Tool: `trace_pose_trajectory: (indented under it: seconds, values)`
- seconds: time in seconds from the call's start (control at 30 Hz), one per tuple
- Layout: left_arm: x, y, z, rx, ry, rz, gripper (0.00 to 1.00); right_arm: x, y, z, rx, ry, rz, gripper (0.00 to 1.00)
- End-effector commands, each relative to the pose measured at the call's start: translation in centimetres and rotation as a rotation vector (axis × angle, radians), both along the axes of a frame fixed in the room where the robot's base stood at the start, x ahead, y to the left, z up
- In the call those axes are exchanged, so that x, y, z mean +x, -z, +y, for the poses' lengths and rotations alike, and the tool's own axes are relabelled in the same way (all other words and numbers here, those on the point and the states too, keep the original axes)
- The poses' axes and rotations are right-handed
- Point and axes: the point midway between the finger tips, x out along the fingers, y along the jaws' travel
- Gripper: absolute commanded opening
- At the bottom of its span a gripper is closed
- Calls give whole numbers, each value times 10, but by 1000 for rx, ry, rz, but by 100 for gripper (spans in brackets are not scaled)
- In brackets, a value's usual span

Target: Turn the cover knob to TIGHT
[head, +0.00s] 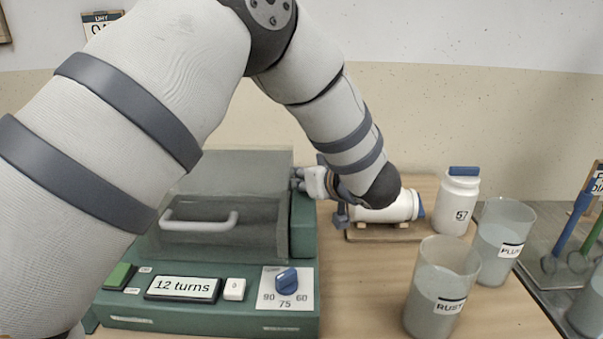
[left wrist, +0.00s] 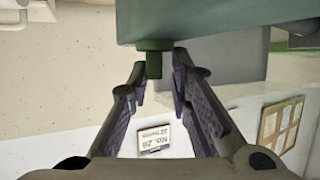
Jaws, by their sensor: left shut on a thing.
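A green machine (head: 210,322) with a see-through cover (head: 225,164) stands at the left in the head view. The cover is down, with a pale handle (head: 200,222) on its front. My left gripper (head: 302,180) is at the machine's upper right side. In the left wrist view a short dark green knob (left wrist: 153,64) sticks out of the green housing, between the fingertips of my left gripper (left wrist: 160,76). The gripper is shut on it. I cannot read any TIGHT mark, and the knob is hidden in the head view. My right gripper is not in view.
The machine's front has a display (head: 182,288) reading "12 turns" and a blue dial (head: 286,281). To the right, a white bottle (head: 385,210) lies on a wooden cradle (head: 385,234). Bottle 57 (head: 457,203), the RUST beaker (head: 440,285) and the PLUM beaker (head: 502,243) stand nearby.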

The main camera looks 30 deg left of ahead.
Motion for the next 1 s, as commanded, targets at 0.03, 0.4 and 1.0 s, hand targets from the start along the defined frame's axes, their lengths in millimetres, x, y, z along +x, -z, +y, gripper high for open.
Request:
trace_pose_trajectory:
  seconds: [0.03, 0.4, 1.0]
  values:
    - [3, -5, -2, -1, 38, -12, 0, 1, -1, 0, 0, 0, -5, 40]
    - [2, -2, -2, -2, 200, -11, 0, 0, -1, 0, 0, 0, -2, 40]
    - [3, -2, -4, -1, 233, -11, 30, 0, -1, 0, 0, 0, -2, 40]
